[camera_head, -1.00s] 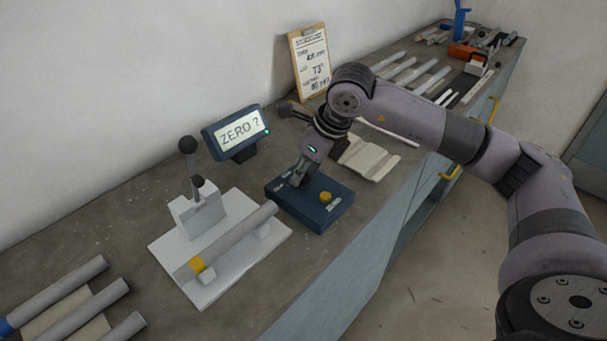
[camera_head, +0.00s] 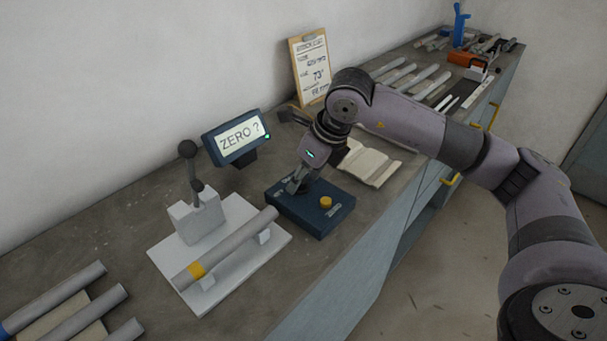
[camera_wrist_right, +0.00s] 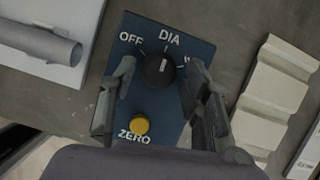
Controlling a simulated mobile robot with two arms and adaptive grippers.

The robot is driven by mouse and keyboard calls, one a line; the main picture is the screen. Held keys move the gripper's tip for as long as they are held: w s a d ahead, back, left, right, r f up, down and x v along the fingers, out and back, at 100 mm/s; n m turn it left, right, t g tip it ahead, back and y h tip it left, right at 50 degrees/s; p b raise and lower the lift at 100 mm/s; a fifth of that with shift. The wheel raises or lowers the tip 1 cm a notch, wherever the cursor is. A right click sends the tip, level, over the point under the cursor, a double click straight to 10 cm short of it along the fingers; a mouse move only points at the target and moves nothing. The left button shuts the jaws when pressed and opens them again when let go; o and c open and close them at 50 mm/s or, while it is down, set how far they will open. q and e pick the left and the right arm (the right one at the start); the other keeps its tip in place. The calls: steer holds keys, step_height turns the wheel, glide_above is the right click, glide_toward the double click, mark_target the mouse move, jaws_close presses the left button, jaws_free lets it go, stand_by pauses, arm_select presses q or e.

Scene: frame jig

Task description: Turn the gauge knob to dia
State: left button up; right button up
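The gauge box (camera_head: 318,217) is dark blue and sits on the bench. In the right wrist view its face (camera_wrist_right: 182,25) carries the labels OFF, DIA and a third one partly hidden by a finger. The black gauge knob (camera_wrist_right: 159,71) has a white mark that points up toward DIA. A yellow ZERO button (camera_wrist_right: 140,124) is below it. My right gripper (camera_wrist_right: 160,72) is open, its fingers on either side of the knob with gaps showing. In the head view the right gripper (camera_head: 297,186) is over the box and hides the knob. My left gripper is out of view.
A display (camera_head: 238,137) reads "ZERO ?". A white fixture (camera_head: 170,252) holds a grey tube (camera_head: 232,243) with a yellow band. A clipboard (camera_head: 311,67) leans on the wall. A cream grooved block (camera_head: 369,163) lies right of the box. Several tubes lie front left.

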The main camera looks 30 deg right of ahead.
steer(key=shift+r, duration=0.15)
steer(key=v, duration=1.1)
steer(key=shift+s+r, duration=0.2)
steer(key=shift+r, duration=0.1)
steer(key=shift+d, duration=0.1)
